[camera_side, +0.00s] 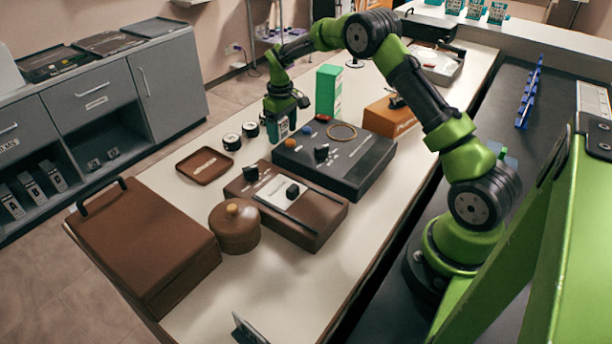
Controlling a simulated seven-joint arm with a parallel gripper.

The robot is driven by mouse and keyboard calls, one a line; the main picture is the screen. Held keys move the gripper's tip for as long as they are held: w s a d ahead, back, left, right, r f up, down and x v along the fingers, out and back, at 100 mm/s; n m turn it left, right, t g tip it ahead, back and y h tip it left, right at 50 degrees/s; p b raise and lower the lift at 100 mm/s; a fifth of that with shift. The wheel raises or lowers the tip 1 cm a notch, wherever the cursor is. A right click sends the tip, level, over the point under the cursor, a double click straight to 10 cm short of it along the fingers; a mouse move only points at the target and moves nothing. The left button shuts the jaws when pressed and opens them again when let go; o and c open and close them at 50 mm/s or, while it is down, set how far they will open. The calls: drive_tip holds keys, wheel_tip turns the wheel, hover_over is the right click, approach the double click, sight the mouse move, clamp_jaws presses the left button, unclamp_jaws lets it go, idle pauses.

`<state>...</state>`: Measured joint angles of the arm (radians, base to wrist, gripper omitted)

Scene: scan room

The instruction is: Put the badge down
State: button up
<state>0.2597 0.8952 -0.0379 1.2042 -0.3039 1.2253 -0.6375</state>
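My gripper (281,116) points down over the white table, left of the tall green box. It is shut on a small, flat grey and teal piece that looks like the badge (281,130). The badge hangs upright below the fingers, just beyond the black box's back left corner. Its upper part is hidden by the fingers. I cannot tell whether its lower edge touches the table.
A black control box (352,172), brown control box (318,228), round brown pot (235,226) and large brown case (150,240) crowd the table (190,305). A brown tray (204,165), black-and-white rolls (232,142) and green box (328,92) are near the badge.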

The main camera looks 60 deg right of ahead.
sight(282, 120)
wheel_tip(282, 120, up, 12)
drive_tip(key=shift+f, duration=0.15)
drive_tip(key=s+a+r+m+t, duration=0.2)
drive_tip(key=s+a+r+t, duration=0.2)
drive_tip(key=s+a+r, duration=0.8)
drive_tip(key=s+a+f+m+t+y, duration=0.1)
drive_tip(key=s+a, duration=0.2)
drive_tip(key=s, duration=0.5)
drive_tip(key=s+a+f+m+t+y, duration=0.1)
drive_tip(key=s+a+t, duration=0.1)
drive_tip(key=s, duration=0.6)
drive_tip(key=shift+s+a, duration=0.2)
drive_tip(key=shift+a, duration=0.45)
